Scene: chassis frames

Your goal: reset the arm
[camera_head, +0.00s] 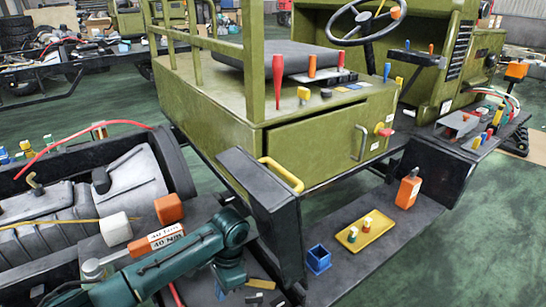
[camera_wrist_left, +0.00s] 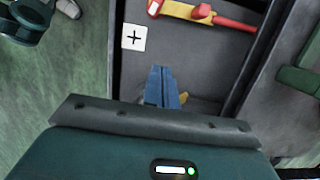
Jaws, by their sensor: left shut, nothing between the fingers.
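My left arm comes in from the lower left of the head view, bends at a teal joint and points down beside the dark step post. In the left wrist view my left gripper (camera_wrist_left: 164,72) has its blue fingers together, with nothing between them. The fingers are over a dark grey recess or tray (camera_wrist_left: 205,62). A bit of something yellow shows just beside the fingers, partly hidden by them. My right gripper is in neither view.
A red and yellow tool (camera_wrist_left: 205,14) and a white card with a plus sign (camera_wrist_left: 134,37) are near the fingers. The olive vehicle cab (camera_head: 315,150), a yellow tray (camera_head: 366,232), a blue open box (camera_head: 318,260) and an orange bottle (camera_head: 408,190) stand to the right.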

